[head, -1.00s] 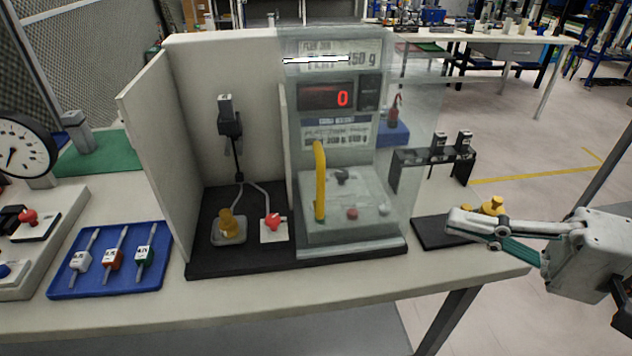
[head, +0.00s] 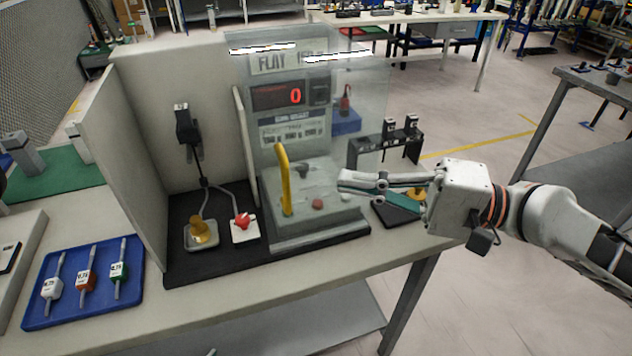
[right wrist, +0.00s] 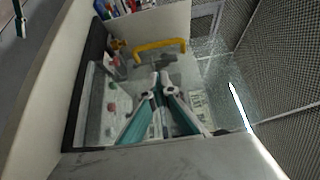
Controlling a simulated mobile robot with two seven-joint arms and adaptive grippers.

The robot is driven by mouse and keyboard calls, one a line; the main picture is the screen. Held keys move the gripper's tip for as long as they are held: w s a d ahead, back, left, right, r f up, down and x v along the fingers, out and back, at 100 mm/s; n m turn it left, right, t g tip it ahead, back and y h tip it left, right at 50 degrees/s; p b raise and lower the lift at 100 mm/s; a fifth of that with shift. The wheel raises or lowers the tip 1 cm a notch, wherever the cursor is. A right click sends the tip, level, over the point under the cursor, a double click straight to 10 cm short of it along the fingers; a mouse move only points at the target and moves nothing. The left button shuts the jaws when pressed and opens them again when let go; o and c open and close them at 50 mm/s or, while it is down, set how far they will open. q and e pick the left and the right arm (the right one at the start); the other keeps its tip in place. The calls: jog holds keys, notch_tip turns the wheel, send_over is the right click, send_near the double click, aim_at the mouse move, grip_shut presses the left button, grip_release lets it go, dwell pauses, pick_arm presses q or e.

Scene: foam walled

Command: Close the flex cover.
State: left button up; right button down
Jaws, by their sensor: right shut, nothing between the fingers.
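The flex cover (head: 372,88) is a clear panel at the display station, seen nearly edge-on in places, so its exact angle is hard to tell. A yellow bar handle (head: 284,180) stands upright at the front left of the clear bay. The handle also shows in the right wrist view (right wrist: 160,46), beyond my fingertips. My right gripper (head: 342,182) is shut and empty at the right side of the bay, apart from the handle. In the right wrist view its fingertips (right wrist: 160,78) lie over the bay. My left gripper is not in view.
A blue tray (head: 82,316) with several labelled plugs lies at the left. A brass knob (head: 199,231) and a red connector (head: 242,222) sit in the walled bay (head: 130,120). A black rack (head: 385,143) stands at the right. The front table strip is clear.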

aim_at(301, 137)
pick_arm(q)
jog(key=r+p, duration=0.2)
jog(key=p, duration=0.1)
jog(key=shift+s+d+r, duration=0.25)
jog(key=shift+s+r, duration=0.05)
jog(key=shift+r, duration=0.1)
pick_arm(e)
jog(key=s+a, duration=0.1)
jog(key=a, duration=0.5)
jog(key=shift+s, duration=0.15)
